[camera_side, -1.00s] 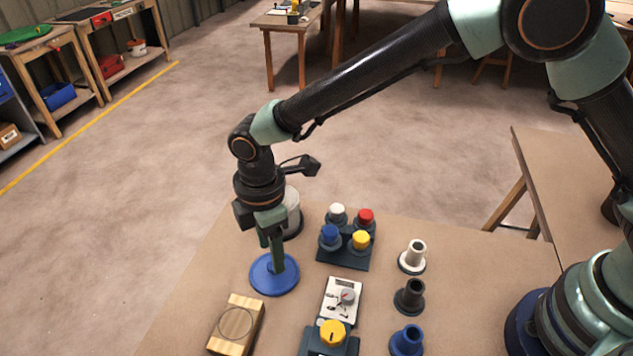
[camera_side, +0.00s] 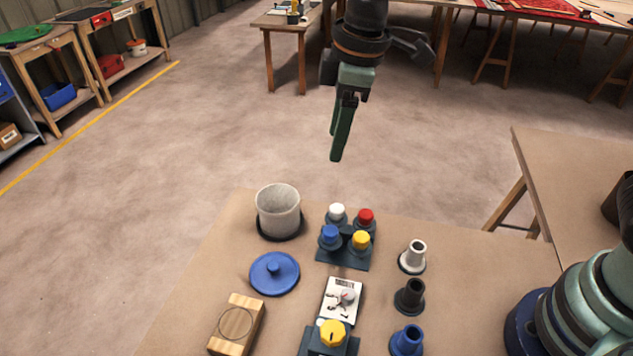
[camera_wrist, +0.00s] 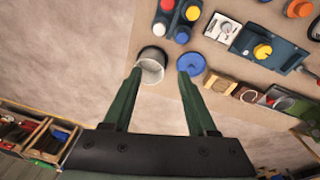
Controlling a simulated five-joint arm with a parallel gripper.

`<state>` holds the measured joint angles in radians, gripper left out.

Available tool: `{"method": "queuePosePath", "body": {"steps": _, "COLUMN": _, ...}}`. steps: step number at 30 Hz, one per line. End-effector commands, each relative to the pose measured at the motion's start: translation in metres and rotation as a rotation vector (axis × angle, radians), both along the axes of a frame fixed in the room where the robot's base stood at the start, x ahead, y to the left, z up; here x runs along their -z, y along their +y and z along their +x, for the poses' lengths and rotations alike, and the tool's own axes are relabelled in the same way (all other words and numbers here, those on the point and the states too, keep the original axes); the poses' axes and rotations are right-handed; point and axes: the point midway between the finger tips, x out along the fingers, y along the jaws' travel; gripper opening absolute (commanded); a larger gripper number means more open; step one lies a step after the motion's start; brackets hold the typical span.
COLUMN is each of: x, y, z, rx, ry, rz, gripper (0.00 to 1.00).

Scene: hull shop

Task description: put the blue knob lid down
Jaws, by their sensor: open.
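The blue knob lid (camera_side: 275,275) lies flat on the brown table, knob up, with nothing holding it. It also shows in the wrist view (camera_wrist: 191,64), just beyond one fingertip. A white-grey open pot (camera_side: 278,209) stands behind the lid on a dark round base; in the wrist view the pot (camera_wrist: 151,68) is by the other fingertip. My gripper (camera_side: 338,150) is raised high above the table's back edge, pointing down, apart from the lid. In the wrist view my gripper (camera_wrist: 160,78) has its two fingers spread, with nothing between them.
A button block (camera_side: 345,252) with white, red, blue and yellow caps sits right of the lid. A wooden block (camera_side: 237,325) is in front. A gauge card (camera_side: 342,300), a yellow-knob box (camera_side: 332,338) and white, black and blue flanged posts (camera_side: 410,295) stand to the right.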

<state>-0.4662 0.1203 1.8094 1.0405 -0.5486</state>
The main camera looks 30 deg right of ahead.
Motion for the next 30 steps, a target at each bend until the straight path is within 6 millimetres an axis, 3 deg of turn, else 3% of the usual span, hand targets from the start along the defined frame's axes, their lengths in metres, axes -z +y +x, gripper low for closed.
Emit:
{"method": "queuePosePath", "body": {"steps": 1, "x": -0.011, "y": -0.023, "z": -0.004, "rx": 0.088, "ry": -0.028, "rz": 0.022, "gripper": 0.58}}
{"method": "queuePosePath", "body": {"steps": 6, "x": -0.032, "y": -0.087, "z": -0.025, "rx": 0.380, "ry": -0.101, "rz": 0.090, "gripper": 0.58}}
{"method": "queuePosePath", "body": {"steps": 12, "x": -0.037, "y": -0.149, "z": -0.060, "rx": 0.704, "ry": -0.189, "rz": 0.175, "gripper": 0.58}}
{"method": "queuePosePath", "body": {"steps": 15, "x": -0.035, "y": -0.169, "z": -0.075, "rx": 0.831, "ry": -0.227, "rz": 0.209, "gripper": 0.58}}
{"method": "queuePosePath", "body": {"steps": 21, "x": -0.029, "y": -0.188, "z": -0.091, "rx": 0.968, "ry": -0.267, "rz": 0.250, "gripper": 0.58}}
{"method": "queuePosePath", "body": {"steps": 30, "x": -0.027, "y": -0.190, "z": -0.093, "rx": 0.985, "ry": -0.270, "rz": 0.254, "gripper": 0.58}}
